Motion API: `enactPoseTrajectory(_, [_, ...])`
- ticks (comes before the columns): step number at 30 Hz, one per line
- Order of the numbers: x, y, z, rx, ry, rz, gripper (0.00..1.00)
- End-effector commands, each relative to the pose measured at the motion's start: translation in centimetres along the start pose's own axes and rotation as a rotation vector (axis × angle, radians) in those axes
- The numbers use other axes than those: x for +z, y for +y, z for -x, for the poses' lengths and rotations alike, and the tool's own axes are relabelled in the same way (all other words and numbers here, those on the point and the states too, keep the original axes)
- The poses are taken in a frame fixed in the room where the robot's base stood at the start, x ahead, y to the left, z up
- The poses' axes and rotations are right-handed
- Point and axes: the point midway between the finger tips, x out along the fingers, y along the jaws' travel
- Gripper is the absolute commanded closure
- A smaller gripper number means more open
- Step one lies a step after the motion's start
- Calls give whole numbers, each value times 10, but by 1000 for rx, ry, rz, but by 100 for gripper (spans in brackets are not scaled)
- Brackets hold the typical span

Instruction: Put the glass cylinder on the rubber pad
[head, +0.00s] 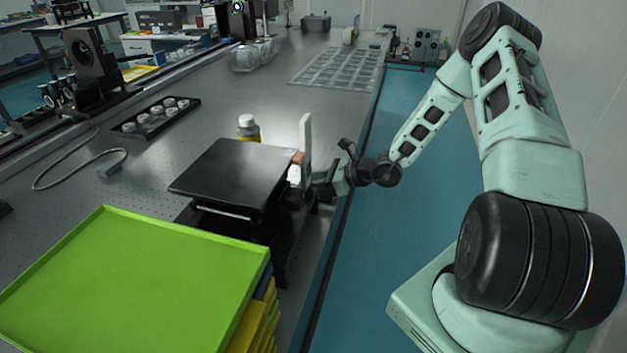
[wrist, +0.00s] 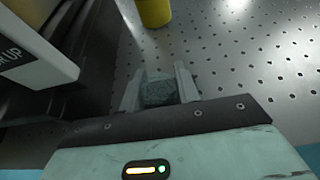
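My gripper (wrist: 158,90) is low over the perforated metal table, its two pale fingers apart. A blue-grey, mottled, glassy-looking piece fills the gap between them; it looks like the glass cylinder (wrist: 159,93), though its outline is unclear. In the head view my gripper (head: 318,186) is at the table's right edge, beside a raised black platform, and its fingertips are largely hidden. The glass cylinder cannot be made out in the head view. I cannot pick out a separate rubber pad with certainty in either view.
The black platform (head: 232,170) stands left of my gripper, with a white upright plate (head: 306,138) at its right. A yellow bottle (head: 248,127) with a white cap stands behind it. A green tray (head: 130,275) is in front. A black rack (head: 156,116) lies farther left.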

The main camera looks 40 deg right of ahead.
Motion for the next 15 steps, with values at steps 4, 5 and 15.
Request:
enactPoseTrajectory(4, [0,0,0,0,0,0,48])
enactPoseTrajectory(5, [0,0,0,0,0,0,48])
enactPoseTrajectory(15, [2,-2,12,-4,0,0,48])
